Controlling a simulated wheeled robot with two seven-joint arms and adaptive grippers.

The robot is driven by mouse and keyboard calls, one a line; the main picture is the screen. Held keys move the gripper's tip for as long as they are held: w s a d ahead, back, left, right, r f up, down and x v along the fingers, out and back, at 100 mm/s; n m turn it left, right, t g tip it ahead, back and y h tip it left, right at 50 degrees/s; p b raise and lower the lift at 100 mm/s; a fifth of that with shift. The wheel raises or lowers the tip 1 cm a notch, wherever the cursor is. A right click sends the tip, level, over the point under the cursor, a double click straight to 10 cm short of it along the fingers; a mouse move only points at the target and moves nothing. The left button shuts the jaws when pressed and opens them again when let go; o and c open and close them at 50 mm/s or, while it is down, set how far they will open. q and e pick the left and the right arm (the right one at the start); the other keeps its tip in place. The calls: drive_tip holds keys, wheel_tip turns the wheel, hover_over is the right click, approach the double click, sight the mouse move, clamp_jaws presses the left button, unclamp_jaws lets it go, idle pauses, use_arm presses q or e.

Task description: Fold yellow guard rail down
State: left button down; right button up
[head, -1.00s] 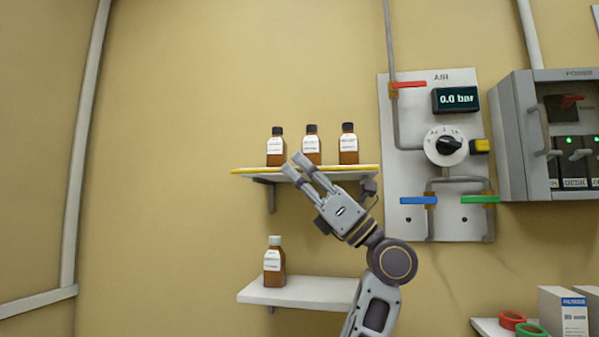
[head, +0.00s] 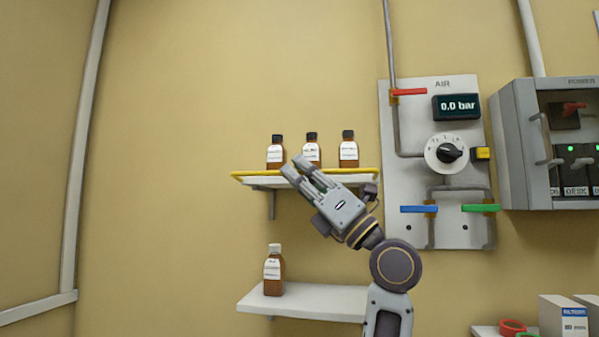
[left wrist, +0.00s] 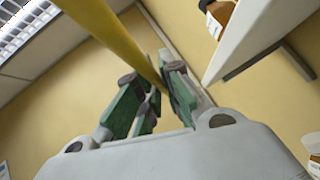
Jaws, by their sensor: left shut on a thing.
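The yellow guard rail (head: 252,174) runs along the front edge of the upper wall shelf (head: 345,181), at about shelf height in the head view. My left gripper (head: 295,166) reaches up to it from the lower right and is shut on it near the middle of the shelf. In the left wrist view the yellow bar (left wrist: 108,32) passes between the green-sided fingers of the gripper (left wrist: 157,75). The fingers hide part of the rail. My right gripper is not in view.
Three brown bottles with dark caps, such as the left one (head: 276,152), stand on the upper shelf behind the rail. A white-capped bottle (head: 273,272) stands on the lower shelf (head: 305,300). The air panel (head: 420,225) is to the right. Wall at left is bare.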

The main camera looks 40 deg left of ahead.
use_arm(q)
drive_tip(key=c, duration=1.6)
unclamp_jaws()
drive_tip(key=shift+o, duration=0.2)
drive_tip(key=shift+w+d+f, duration=0.1)
drive_tip(key=shift+d+f, duration=0.05)
drive_tip(key=shift+d, duration=0.05)
drive_tip(key=v, duration=1.1)
drive_tip(key=shift+d, duration=0.25)
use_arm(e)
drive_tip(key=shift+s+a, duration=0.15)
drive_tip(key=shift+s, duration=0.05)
use_arm(q)
drive_tip(key=shift+f, duration=0.1)
